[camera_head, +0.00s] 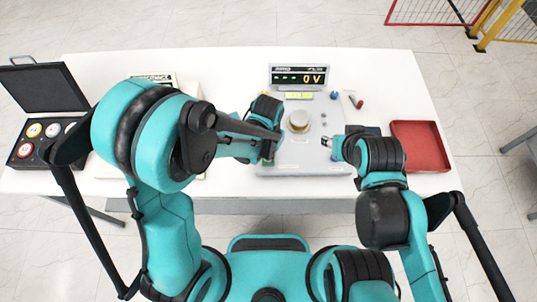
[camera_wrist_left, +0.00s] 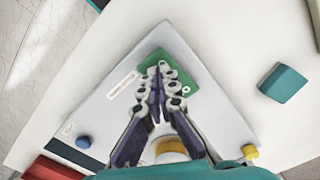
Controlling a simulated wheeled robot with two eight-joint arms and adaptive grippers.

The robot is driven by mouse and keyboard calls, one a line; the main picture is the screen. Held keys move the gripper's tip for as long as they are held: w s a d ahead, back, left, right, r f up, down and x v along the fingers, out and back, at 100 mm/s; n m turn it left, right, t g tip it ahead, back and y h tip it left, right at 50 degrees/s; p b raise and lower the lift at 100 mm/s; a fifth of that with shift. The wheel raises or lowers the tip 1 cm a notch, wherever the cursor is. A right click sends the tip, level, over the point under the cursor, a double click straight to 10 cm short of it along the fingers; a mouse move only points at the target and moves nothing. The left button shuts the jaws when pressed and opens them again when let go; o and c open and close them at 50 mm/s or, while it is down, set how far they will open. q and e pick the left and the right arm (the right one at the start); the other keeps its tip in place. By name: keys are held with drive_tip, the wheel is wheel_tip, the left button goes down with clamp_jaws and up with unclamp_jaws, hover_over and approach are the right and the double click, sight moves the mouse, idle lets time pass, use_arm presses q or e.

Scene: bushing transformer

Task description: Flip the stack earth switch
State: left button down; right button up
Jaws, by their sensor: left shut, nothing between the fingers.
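A light grey panel (camera_head: 312,165) lies on the white table with a round knob (camera_head: 298,119) in its middle. In the left wrist view the panel (camera_wrist_left: 215,115) carries a green patch (camera_wrist_left: 178,72). My left gripper (camera_wrist_left: 162,72) is over that patch, fingertips together and empty; whether they touch it is unclear. The fingers cover part of the patch, and no switch lever shows clearly. In the head view my left gripper (camera_head: 268,157) is at the panel's near left part. My right gripper (camera_head: 326,142) is at the panel's right side; its jaw opening is too small to tell.
A display (camera_head: 298,77) reading 0 V stands behind the panel. A red tray (camera_head: 420,147) and a dark pad (camera_head: 363,130) are at right. A red-handled tool (camera_head: 356,101) lies behind them. An open black case (camera_head: 44,88) with round coloured items is at far left.

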use_arm(q)
drive_tip(key=shift+f+b, duration=0.55)
drive_tip(key=shift+f, duration=0.1)
drive_tip(key=shift+r, duration=0.1)
drive_tip(key=shift+r+p, duration=2.45)
drive_tip(key=shift+r, duration=1.05)
drive_tip(key=s+a+n+t+b, duration=0.2)
drive_tip(key=a+n+t+b, duration=0.1)
drive_tip(key=a+b, duration=0.6)
drive_tip(key=s+a+f+n+t+b, duration=0.1)
drive_tip(key=s+a+n+t+b, duration=0.2)
drive_tip(key=a+b, duration=0.5)
drive_tip(key=shift+a+f+t+b, duration=0.25)
drive_tip(key=shift+a+t+b, duration=0.2)
drive_tip(key=shift+t, duration=0.15)
drive_tip(key=shift+s, duration=0.1)
